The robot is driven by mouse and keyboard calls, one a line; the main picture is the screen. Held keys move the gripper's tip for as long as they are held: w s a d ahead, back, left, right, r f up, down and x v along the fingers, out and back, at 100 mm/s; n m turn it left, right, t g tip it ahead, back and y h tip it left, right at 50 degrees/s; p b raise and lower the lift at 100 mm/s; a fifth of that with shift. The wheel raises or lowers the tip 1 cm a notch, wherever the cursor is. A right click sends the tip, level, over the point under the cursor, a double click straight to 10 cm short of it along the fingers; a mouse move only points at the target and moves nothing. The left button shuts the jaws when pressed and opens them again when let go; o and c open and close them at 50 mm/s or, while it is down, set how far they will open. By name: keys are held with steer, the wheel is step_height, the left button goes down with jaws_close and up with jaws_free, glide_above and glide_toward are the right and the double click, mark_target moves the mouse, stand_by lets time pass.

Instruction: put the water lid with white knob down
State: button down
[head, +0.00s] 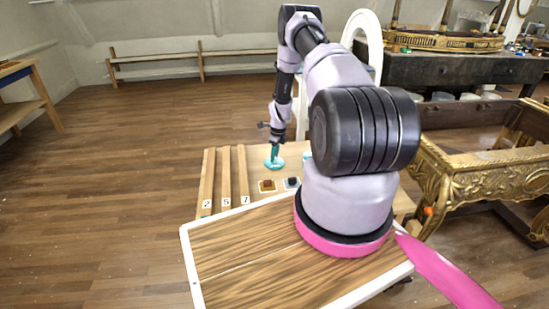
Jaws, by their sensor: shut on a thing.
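My gripper (275,154) points down over the small pale wooden table, with teal fingers. It is shut on a flat, round teal piece (274,164), which looks like the water lid. The white knob cannot be made out; the fingers seem to cover it. The lid is close above or on the tabletop; I cannot tell whether it touches.
To the left, wooden rails (225,175) stand beside labels 2, 5 and 7. In front are a brown square (267,186) and a dark-topped pale square (292,183). Another teal bit (306,156) is partly behind my arm. A gilt console (480,170) stands at right.

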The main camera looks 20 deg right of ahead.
steer(key=shift+f, duration=0.35)
steer(key=shift+f, duration=0.15)
steer(key=c, duration=0.6)
jaws_free()
